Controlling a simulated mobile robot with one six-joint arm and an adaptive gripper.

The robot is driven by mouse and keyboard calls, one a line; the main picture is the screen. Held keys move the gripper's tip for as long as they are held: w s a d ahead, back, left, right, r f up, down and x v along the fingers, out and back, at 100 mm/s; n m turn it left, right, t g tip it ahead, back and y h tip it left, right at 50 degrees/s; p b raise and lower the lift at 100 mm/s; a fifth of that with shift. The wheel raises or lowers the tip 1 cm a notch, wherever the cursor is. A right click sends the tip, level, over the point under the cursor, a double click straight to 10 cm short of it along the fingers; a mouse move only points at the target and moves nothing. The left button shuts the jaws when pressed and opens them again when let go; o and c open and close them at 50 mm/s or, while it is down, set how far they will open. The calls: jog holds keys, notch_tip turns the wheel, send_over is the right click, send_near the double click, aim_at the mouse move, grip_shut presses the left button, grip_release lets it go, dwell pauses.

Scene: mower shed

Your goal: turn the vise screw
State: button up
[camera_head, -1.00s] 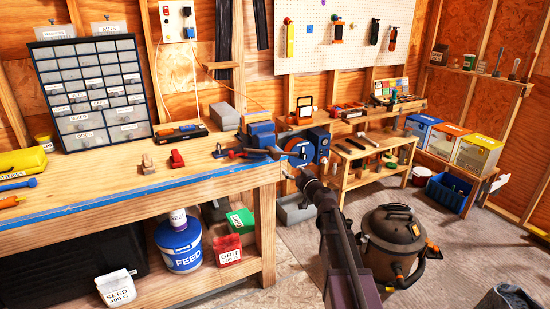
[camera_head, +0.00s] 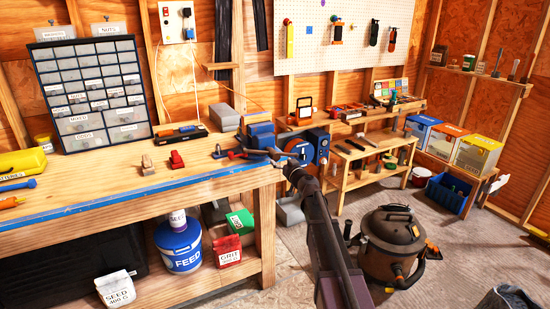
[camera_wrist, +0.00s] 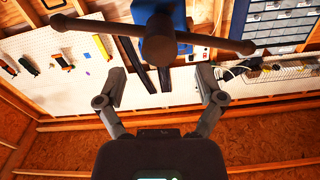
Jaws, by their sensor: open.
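The blue vise (camera_head: 262,135) is at the right front corner of the workbench. In the wrist view its blue body (camera_wrist: 176,14) is at the top. The dark round screw head (camera_wrist: 158,42) is in front of it, with a long handle bar (camera_wrist: 215,41) through it, slightly tilted. My gripper (camera_wrist: 154,88) is open and empty, its two fingers spread below the screw head in the picture. I cannot tell the remaining gap. In the head view my gripper (camera_head: 281,159) is close to the vise's front, and the screw is largely hidden there.
A blue round machine (camera_head: 300,148) stands just behind my arm. A red item (camera_head: 176,159) and a grey box (camera_head: 224,117) are on the workbench (camera_head: 110,182). A shop vacuum (camera_head: 392,240) stands on the floor right of my arm.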

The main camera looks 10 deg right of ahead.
aim_at(276, 158)
jog(key=shift+x, duration=2.55)
jog(key=shift+c, duration=0.2)
jog(key=c, duration=1.1)
